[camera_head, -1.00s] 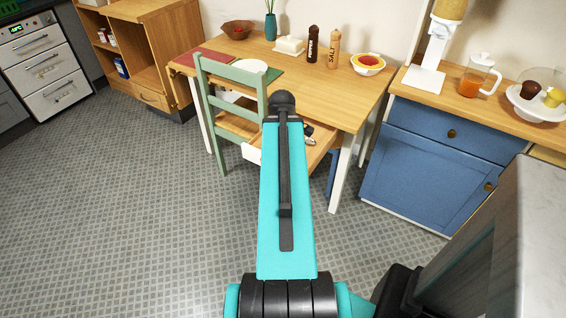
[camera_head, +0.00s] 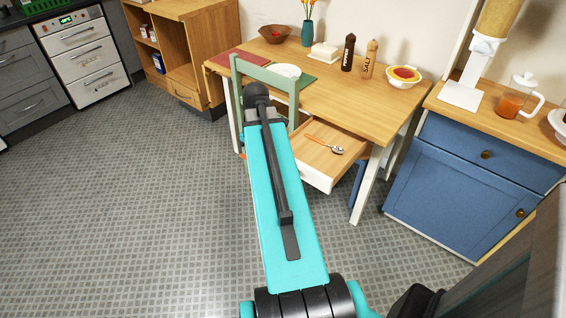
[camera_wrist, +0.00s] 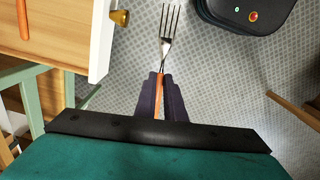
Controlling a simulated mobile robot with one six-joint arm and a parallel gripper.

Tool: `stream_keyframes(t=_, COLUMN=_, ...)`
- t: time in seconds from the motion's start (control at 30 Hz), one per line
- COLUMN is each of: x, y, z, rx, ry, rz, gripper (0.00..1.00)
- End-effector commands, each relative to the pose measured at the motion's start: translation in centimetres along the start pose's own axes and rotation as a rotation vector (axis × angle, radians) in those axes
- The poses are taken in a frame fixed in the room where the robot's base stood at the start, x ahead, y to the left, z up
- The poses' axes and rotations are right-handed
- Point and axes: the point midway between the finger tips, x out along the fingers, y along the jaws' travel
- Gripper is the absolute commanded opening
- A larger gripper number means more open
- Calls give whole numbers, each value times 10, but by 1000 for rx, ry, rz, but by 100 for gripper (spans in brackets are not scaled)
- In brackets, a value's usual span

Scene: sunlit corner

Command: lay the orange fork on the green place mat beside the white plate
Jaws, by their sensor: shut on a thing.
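In the wrist view my gripper (camera_wrist: 159,78) is shut on the orange handle of the fork (camera_wrist: 165,44). The fork's metal tines stick out past the fingertips, above the grey tiled floor. In the head view the gripper and fork are hidden behind my arm. The white plate (camera_head: 286,71) lies on the wooden table near its left end. The green place mat (camera_head: 306,80) shows beside and partly under the plate, partly hidden by the green chair's backrest.
The green chair (camera_head: 262,73) stands at the table's front left. An open drawer (camera_head: 315,177) under the table holds an orange-handled spoon (camera_head: 325,146). A red mat (camera_head: 238,58), bowl (camera_head: 275,33), butter dish (camera_head: 324,52) and pepper mill (camera_head: 348,53) are on the table (camera_head: 378,98).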

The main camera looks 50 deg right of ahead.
Motion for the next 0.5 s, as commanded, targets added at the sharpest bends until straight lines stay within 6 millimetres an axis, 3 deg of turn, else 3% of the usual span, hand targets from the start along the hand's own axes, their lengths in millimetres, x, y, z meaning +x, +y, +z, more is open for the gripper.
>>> stream_keyframes(t=0.1, x=-6, y=-18, z=-30, rx=-34, ry=0, rz=0, gripper=0)
stream_keyframes(t=0.5, x=-28, y=-90, z=-116, rx=-131, ry=0, rz=1, gripper=0)
